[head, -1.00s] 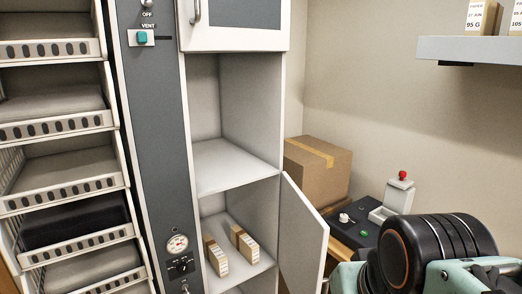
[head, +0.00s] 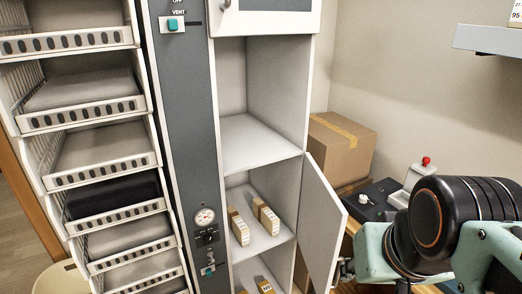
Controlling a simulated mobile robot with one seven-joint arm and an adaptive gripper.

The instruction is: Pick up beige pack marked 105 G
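No pack in view now can be read as 105 G. A beige pack (head: 517,11) at the top right corner is cut by the frame edge, and its label shows a 95. Two beige packs with white labels, a left one (head: 238,226) and a right one (head: 266,216), lie on a shelf inside the open cabinet; their print is too small to read. Another beige pack (head: 266,287) shows partly on the level below, with an unreadable label. My arm is at the lower right, and I cannot make out my gripper's fingers.
The cabinet door (head: 323,222) stands open to the right, close to my arm. A cardboard box (head: 340,148) and a dark control box (head: 376,202) with a red knob sit behind it. Wire drawers (head: 100,155) fill the left. A grey wall shelf (head: 488,39) is at upper right.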

